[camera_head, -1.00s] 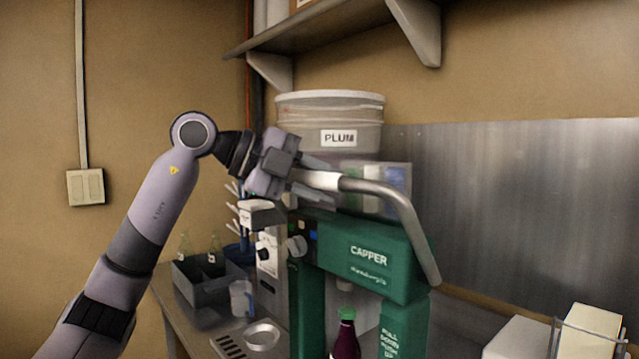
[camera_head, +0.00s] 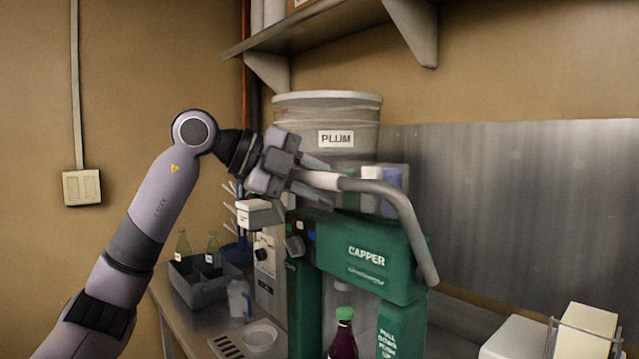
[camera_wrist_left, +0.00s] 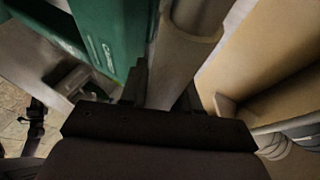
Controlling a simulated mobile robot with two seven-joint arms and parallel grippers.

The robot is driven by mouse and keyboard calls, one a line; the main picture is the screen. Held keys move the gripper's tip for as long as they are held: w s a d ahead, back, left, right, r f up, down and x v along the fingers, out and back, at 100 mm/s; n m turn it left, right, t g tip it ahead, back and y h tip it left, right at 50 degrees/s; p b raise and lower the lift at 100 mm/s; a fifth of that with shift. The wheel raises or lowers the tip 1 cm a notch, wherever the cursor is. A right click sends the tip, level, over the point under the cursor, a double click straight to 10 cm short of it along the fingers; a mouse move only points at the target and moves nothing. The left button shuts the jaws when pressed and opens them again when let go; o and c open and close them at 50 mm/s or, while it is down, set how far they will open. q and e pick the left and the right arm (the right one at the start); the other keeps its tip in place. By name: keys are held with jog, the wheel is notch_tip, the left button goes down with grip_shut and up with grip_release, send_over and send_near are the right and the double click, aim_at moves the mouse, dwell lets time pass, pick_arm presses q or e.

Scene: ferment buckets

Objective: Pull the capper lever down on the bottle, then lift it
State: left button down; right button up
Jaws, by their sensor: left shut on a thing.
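The green capper (camera_head: 372,255) stands on the bench in the head view. Its grey bent lever (camera_head: 398,208) rises from the right side and curves left to a pale grip at the top. My left gripper (camera_head: 318,180) is shut on the lever's grip end, with the lever raised. The lever also shows between the fingers in the left wrist view (camera_wrist_left: 182,60). A dark bottle with a green top (camera_head: 344,335) stands upright under the capper head, its lower part cut off by the frame. My right gripper is not in view.
A white bucket labelled PLUM (camera_head: 328,115) stands behind the capper, under a shelf (camera_head: 330,28). A grey crate with bottles (camera_head: 200,283), a clear jug (camera_head: 238,300) and a shallow dish (camera_head: 260,336) are to the left. White boxes (camera_head: 585,330) are at the lower right.

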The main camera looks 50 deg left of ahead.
aim_at(299, 175)
pick_arm(q)
jog(key=c, duration=0.9)
grip_release()
jog(key=shift+b+v, duration=0.3)
jog(key=shift+v, duration=3.3)
jog(key=shift+w, duration=0.1)
